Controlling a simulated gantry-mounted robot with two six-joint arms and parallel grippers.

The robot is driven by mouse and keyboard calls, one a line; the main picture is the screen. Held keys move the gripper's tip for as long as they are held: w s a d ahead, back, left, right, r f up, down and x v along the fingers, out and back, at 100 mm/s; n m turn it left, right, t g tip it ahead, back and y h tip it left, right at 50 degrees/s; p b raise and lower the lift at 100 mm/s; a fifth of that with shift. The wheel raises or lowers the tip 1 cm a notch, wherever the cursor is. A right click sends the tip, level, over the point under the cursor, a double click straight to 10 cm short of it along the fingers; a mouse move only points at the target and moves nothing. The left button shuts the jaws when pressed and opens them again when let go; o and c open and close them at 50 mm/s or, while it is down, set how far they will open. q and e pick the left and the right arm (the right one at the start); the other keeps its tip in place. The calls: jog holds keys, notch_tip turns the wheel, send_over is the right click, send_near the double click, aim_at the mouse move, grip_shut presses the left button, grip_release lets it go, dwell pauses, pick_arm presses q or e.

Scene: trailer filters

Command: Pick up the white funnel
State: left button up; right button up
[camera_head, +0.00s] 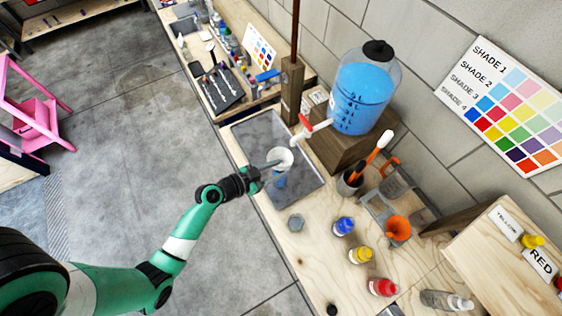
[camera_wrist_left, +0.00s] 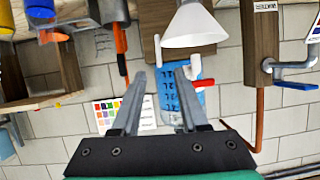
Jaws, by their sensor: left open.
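What supports the funnel is not clear. My left gripper (camera_head: 268,168) is open and empty, close beside the funnel on its near left side. In the left wrist view, which appears upside down, the funnel (camera_wrist_left: 194,28) is just beyond and slightly right of the open fingertips (camera_wrist_left: 160,72). It is not between the fingers. My right gripper is not in view.
The blue tank (camera_head: 362,95) with its red-handled tap (camera_head: 305,124) stands behind the grey tray (camera_head: 262,130). A brush cup (camera_head: 349,183), an orange funnel (camera_head: 398,229) and blue (camera_head: 344,226), yellow (camera_head: 360,255) and red (camera_head: 382,287) bottles stand to the right.

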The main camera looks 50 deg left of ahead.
aim_at(287, 167)
pick_arm(q)
jog(key=x, duration=0.5)
jog(key=shift+f, duration=0.15)
grip_shut()
